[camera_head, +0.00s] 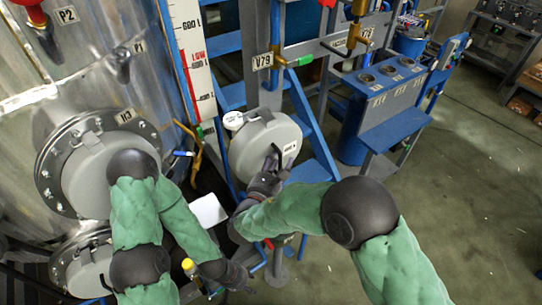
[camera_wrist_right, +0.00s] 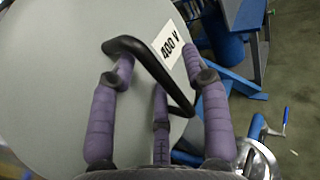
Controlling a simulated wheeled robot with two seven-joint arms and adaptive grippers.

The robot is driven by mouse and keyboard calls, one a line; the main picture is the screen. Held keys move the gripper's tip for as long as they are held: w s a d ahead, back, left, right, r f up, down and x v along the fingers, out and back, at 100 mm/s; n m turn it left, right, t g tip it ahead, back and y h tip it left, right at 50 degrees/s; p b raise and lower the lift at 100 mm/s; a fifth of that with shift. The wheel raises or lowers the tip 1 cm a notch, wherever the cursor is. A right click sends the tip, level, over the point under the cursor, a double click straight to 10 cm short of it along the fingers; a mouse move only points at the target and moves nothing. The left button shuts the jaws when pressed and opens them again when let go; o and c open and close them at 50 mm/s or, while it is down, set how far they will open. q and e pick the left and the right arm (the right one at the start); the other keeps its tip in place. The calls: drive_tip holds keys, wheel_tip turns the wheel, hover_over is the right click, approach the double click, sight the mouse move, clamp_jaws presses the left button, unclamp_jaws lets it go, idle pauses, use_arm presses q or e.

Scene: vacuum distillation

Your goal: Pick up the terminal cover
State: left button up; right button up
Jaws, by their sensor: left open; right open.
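The terminal cover (camera_head: 252,150) is a round grey lid with a black handle and a small label, near the middle of the head view. It fills the left of the right wrist view (camera_wrist_right: 60,70), where its label reads 400 V. My right gripper (camera_head: 276,168) is at the handle. In the right wrist view, the gripper's purple fingers (camera_wrist_right: 166,82) are spread around the black handle (camera_wrist_right: 150,62), apart and not closed on it. My left gripper (camera_head: 222,279) is open, low in the head view beside the tank, and partly hard to make out.
A steel tank with a bolted round hatch (camera_head: 98,170) stands at the left. Blue frame rails (camera_head: 312,125) and a blue gauge stand (camera_head: 385,95) are behind and right of the cover. A yellow-topped item (camera_head: 188,265) is near my left gripper.

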clamp_jaws()
